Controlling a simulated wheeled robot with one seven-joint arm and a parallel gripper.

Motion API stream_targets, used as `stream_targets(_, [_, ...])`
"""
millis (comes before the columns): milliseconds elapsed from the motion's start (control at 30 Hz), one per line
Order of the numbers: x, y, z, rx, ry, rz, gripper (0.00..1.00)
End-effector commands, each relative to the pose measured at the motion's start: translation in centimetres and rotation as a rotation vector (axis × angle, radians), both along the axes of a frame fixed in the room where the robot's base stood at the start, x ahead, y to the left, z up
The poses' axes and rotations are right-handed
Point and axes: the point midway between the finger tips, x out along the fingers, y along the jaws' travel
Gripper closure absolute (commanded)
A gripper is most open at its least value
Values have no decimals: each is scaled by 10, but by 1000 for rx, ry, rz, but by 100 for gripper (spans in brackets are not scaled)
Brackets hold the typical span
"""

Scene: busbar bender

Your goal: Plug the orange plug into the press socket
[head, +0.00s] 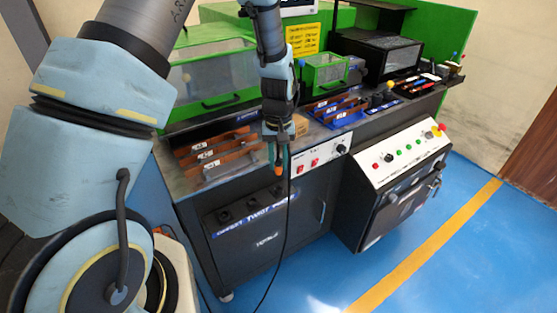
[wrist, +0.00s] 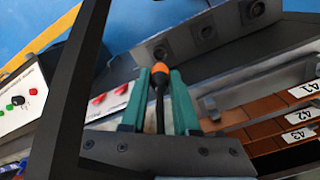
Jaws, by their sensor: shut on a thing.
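My gripper (head: 279,153) points down in front of the workbench, its teal fingers shut on the orange plug (head: 279,171). In the wrist view, the plug (wrist: 160,70) sticks out past the fingertips (wrist: 160,80), and its black cable runs back between the fingers. A row of three dark sockets is on the cabinet's front panel: left (head: 224,216), middle (head: 251,206) and right (head: 278,196). The plug is apart from them, above the right one in the head view. The label (head: 255,216) under them is too blurred to tell which is the press socket.
A cable (head: 285,222) hangs from my gripper to the blue floor. Brown numbered trays (head: 215,155) lie on the bench top behind the sockets. A white switch panel (head: 318,158) and a sloped control console (head: 404,150) stand to the right. The floor in front is clear.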

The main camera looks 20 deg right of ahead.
Motion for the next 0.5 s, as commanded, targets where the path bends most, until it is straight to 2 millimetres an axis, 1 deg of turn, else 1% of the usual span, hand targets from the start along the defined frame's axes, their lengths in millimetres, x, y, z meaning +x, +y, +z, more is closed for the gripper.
stream_targets(33, [0,0,-6,0,1,0,100])
stream_targets(300, [0,0,-31,0,1,0,100])
stream_targets(500, [0,0,-47,0,0,0,100])
